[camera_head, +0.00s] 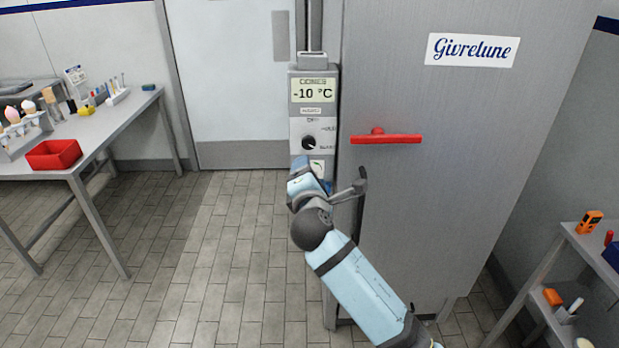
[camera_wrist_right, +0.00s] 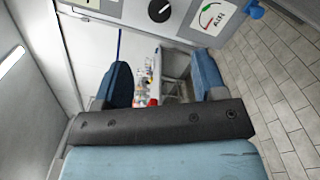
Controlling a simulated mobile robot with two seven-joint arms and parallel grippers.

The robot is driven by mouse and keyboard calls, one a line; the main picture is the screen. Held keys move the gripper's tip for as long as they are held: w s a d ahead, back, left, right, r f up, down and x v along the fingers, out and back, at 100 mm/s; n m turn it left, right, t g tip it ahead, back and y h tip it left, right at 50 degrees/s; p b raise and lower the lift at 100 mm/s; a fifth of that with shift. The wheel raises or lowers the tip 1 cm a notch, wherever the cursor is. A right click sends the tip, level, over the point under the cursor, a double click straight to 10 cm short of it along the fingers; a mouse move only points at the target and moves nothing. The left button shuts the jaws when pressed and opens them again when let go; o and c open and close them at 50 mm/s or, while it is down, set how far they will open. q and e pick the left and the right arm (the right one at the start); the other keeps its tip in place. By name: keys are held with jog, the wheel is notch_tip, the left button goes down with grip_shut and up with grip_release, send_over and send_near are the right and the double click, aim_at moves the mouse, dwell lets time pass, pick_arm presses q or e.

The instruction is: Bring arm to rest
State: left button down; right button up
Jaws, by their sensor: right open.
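My right arm (camera_head: 352,285) reaches up from the lower right in the head view, bent in front of the control panel (camera_head: 299,87). My right gripper (camera_head: 297,178) is small and partly hidden there, just below the panel's dial. In the right wrist view my right gripper (camera_wrist_right: 164,78) is open, its two dark blue fingers apart with nothing held between them. The black dial (camera_head: 308,142) shows at the top of the wrist view (camera_wrist_right: 160,10), clear of the fingers. The panel display reads -10 °C. My left gripper is not in view.
A tall grey cabinet (camera_head: 450,120) with a red handle (camera_head: 386,138) stands right of the panel. A table (camera_head: 105,125) with a red bin (camera_head: 53,154) is at left. A shelf (camera_head: 585,255) with tools is at right. The tiled floor (camera_head: 215,260) at left centre is clear.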

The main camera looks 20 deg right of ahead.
jog(key=shift+s, duration=0.2)
jog(key=s+f+m+g+y+p, duration=0.5)
jog(key=s+f, duration=0.7)
jog(key=f, duration=0.5)
jog(key=s+f+m+y+p, duration=0.1)
jog(key=s+f+m, duration=0.2)
jog(key=s, duration=0.4)
jog(key=s+f+m+g+y, duration=0.1)
jog(key=s+f+m, duration=0.2)
jog(key=s+m, duration=0.2)
jog(key=s+f+m+y+p, duration=0.1)
jog(key=s+f+m, duration=0.2)
jog(key=s, duration=0.6)
jog(key=shift+s+d+m+p, duration=0.3)
jog(key=shift+d+m, duration=0.05)
jog(key=shift+m, duration=0.45)
